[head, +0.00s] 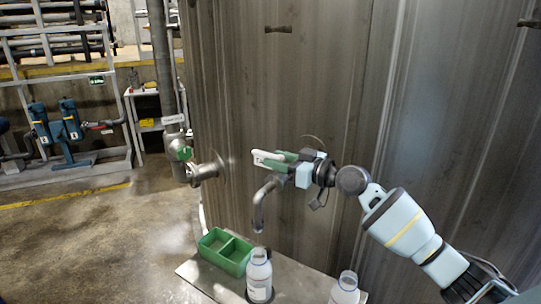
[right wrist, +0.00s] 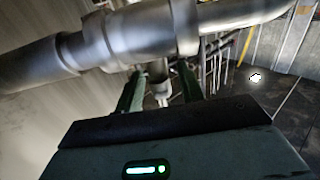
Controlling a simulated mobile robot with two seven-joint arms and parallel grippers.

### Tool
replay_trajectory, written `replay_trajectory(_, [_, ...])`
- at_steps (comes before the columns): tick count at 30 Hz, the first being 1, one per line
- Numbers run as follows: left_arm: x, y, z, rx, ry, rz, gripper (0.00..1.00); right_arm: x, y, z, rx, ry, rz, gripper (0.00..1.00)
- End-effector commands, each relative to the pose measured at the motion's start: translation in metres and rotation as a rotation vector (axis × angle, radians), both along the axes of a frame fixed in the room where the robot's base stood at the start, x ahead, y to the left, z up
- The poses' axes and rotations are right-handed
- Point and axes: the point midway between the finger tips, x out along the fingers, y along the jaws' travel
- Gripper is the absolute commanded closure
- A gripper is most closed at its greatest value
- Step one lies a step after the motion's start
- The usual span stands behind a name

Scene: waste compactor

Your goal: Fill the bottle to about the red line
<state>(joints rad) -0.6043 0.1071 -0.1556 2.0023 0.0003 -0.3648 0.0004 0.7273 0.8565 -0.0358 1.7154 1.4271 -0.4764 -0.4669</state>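A clear bottle (head: 259,272) with a pale label stands upright on the metal shelf, below the curved metal spout (head: 259,216). I cannot make out its red line or its liquid level. My right gripper (head: 268,158) is at the tap above the spout. In the right wrist view its green fingers (right wrist: 160,92) stand apart, with a metal stem (right wrist: 158,72) showing between and beyond them. I cannot tell whether they touch the tap. My left gripper is not in view.
A second clear bottle (head: 345,289) stands to the right on the shelf (head: 300,284). A green divided tray (head: 237,262) lies left of the first bottle. A pipe with a green valve (head: 182,152) is at the left, before the large metal wall (head: 290,80).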

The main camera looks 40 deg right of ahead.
Motion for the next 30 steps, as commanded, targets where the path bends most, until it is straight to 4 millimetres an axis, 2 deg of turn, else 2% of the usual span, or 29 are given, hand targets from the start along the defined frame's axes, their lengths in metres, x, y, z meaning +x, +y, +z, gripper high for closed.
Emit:
replay_trajectory(7, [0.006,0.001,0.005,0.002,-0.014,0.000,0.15,0.023,0.009,0.002,0.000,-0.002,-0.001,0.62])
replay_trajectory(18, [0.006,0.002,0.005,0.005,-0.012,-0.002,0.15,0.028,0.011,0.000,-0.002,0.000,0.000,0.62])
replay_trajectory(27, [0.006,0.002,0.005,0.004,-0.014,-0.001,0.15,0.028,0.011,0.000,-0.002,0.000,0.000,1.00])
replay_trajectory(30, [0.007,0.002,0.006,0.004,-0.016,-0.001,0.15,0.028,0.011,0.000,-0.002,0.000,0.000,1.00])
